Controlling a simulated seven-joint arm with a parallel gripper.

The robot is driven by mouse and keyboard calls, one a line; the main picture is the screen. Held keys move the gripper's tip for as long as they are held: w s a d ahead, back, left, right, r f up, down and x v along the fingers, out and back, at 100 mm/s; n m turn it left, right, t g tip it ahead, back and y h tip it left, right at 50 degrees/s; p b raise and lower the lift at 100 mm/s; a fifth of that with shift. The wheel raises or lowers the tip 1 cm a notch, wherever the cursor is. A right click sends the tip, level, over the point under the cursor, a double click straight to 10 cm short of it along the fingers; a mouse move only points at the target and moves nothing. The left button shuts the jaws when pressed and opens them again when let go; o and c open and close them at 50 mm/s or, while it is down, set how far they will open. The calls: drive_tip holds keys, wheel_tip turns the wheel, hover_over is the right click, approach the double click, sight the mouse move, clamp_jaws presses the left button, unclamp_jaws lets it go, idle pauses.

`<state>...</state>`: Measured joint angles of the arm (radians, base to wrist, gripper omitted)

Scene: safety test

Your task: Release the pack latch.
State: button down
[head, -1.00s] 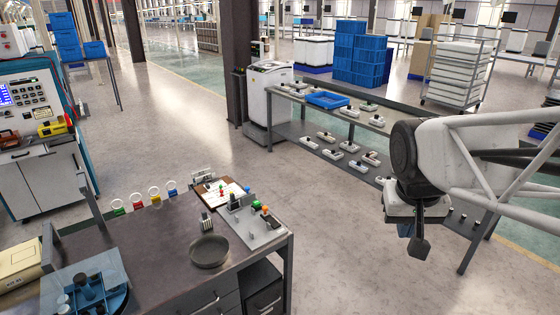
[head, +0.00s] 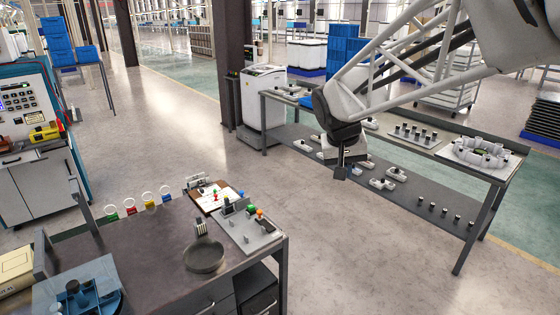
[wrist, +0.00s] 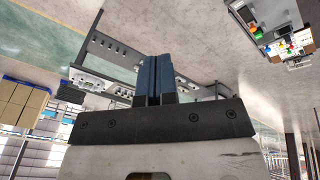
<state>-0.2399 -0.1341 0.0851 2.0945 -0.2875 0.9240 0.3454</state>
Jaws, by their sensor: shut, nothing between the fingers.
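My gripper (head: 340,173) hangs in the air in front of the back table, pointing down, well to the right of the near workbench. In the wrist view its two blue-grey fingers (wrist: 155,80) are together with nothing between them. A grey plate (head: 262,238) with upright parts and green and orange knobs sits at the right corner of the workbench (head: 150,255). It also shows small at the top right of the wrist view (wrist: 285,45). I cannot make out which part is the pack latch. My gripper touches nothing.
A round dark pan (head: 205,258) and a clipboard (head: 207,199) lie near the plate. Coloured rings (head: 148,200) stand along the bench's back edge. Open floor lies between the tables.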

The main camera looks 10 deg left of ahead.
sight(235, 200)
drive_tip(key=w+a+f+t+h, duration=0.1)
drive_tip(key=w+a+f, duration=0.3)
drive_tip(key=w+a, duration=0.65)
drive_tip(key=w+a+f, duration=0.4)
drive_tip(key=w+a, duration=0.6)
drive_tip(key=w, duration=0.1)
drive_tip(key=w+a+f+n+t, duration=0.1)
drive_tip(key=w+a+f, duration=0.4)
drive_tip(key=a+f, duration=0.4)
drive_tip(key=w+a+f+n+t, duration=0.1)
drive_tip(key=w+a+f, duration=0.4)
drive_tip(key=a, duration=1.2)
wheel_tip(235, 200, down, 4)
drive_tip(key=shift+a+f+h, duration=0.2)
drive_tip(key=shift+f+h, duration=0.05)
drive_tip(key=shift+h, duration=0.15)
drive_tip(key=shift+w, duration=0.1)
drive_tip(key=shift+w+f, duration=0.1)
drive_tip(key=shift+f, duration=0.05)
